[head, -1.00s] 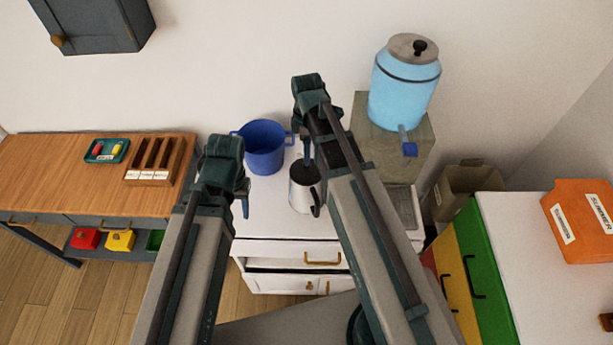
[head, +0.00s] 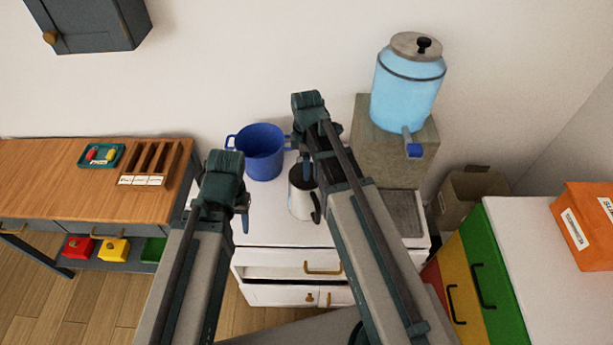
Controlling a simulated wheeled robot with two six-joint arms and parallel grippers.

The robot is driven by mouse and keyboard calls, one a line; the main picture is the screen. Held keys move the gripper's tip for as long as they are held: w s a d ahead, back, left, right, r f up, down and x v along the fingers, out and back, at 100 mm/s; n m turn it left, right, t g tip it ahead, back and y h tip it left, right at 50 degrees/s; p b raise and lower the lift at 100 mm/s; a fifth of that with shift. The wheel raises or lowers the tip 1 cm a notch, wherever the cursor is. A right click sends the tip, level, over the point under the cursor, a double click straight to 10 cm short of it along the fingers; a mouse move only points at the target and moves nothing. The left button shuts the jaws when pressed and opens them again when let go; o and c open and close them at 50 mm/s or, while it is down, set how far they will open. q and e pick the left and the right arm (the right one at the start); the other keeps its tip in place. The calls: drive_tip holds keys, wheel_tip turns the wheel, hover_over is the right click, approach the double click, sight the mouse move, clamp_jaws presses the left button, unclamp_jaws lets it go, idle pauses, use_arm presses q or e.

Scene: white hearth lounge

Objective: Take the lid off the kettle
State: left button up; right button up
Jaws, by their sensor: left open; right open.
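The kettle (head: 300,203) is a small white pot with a dark handle on its right side, standing on the white cabinet. Its dark top (head: 298,177) is partly hidden by my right arm, so I cannot make out the lid clearly. My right gripper (head: 306,165) is open and points down over the kettle's top; whether it touches cannot be told. My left gripper (head: 245,215) is open and empty, left of the kettle and apart from it, above the cabinet's left front.
A blue pot (head: 262,153) stands behind and left of the kettle. A blue water dispenser (head: 406,95) sits on a stone block (head: 385,160) to the right. A wooden side table (head: 70,185) with trays is at left. A colored drawer unit (head: 487,270) stands at right.

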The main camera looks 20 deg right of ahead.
clamp_jaws()
use_arm(q)
drive_tip(key=shift+r, duration=0.1)
use_arm(e)
drive_tip(key=shift+r, duration=0.1)
